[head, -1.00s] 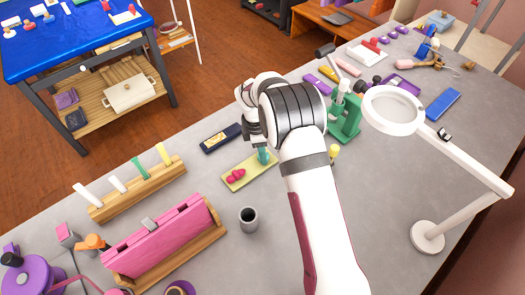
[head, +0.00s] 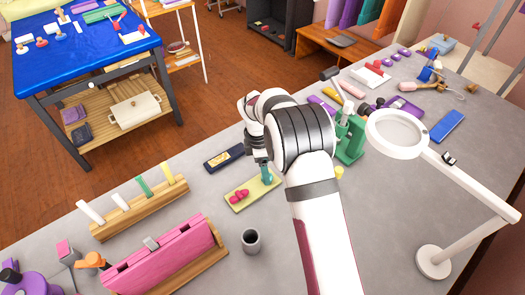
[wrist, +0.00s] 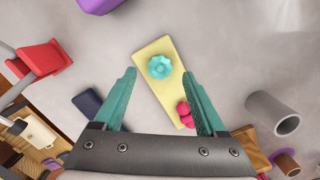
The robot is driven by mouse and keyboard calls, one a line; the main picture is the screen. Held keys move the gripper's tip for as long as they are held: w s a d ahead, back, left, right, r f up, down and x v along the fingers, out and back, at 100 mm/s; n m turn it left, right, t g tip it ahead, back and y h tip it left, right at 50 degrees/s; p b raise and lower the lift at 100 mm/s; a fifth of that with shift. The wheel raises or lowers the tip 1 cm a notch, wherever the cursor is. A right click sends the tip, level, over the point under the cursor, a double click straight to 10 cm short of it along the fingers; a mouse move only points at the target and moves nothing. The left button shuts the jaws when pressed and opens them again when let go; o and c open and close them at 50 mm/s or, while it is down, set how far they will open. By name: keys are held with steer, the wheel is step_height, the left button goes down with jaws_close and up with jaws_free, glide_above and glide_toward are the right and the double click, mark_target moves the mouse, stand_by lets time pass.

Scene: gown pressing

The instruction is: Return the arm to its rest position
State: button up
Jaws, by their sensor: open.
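My gripper (wrist: 159,73) has two teal fingers, spread apart with nothing between their tips, seen in the wrist view. Beyond them lies a pale yellow tray (wrist: 164,98) on the grey table. A teal, scalloped object (wrist: 160,66) stands on the tray, and pink rounded pieces (wrist: 184,115) lie near its other end. In the head view my white arm reaches from the bottom over the table, with its wrist above the far side of the tray (head: 243,206). There the fingers are hard to tell from the teal object.
A grey cup (head: 251,241) and a pink-padded wooden stand (head: 165,258) are on the near side. A dark blue case (head: 224,157) lies beyond the tray. A green stand (head: 350,143) and a white magnifier lamp (head: 397,133) are right of my arm.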

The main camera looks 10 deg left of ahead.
step_height(320, 180, up, 13)
steer(key=a, duration=0.2)
steer(key=s+d+r+m+y, duration=0.1)
steer(key=s+d+r+m, duration=0.65)
steer(key=s+m, duration=0.2)
steer(key=s+d+f+m+y, duration=0.1)
steer(key=s+d+m, duration=0.2)
steer(key=s+m, duration=0.5)
steer(key=s+d+f+m+y, duration=0.1)
steer(key=s+d+f+m, duration=0.1)
steer(key=s+m, duration=0.6)
steer(key=s+d, duration=0.1)
steer(key=s, duration=0.6)
steer(key=shift+s+d, duration=0.35)
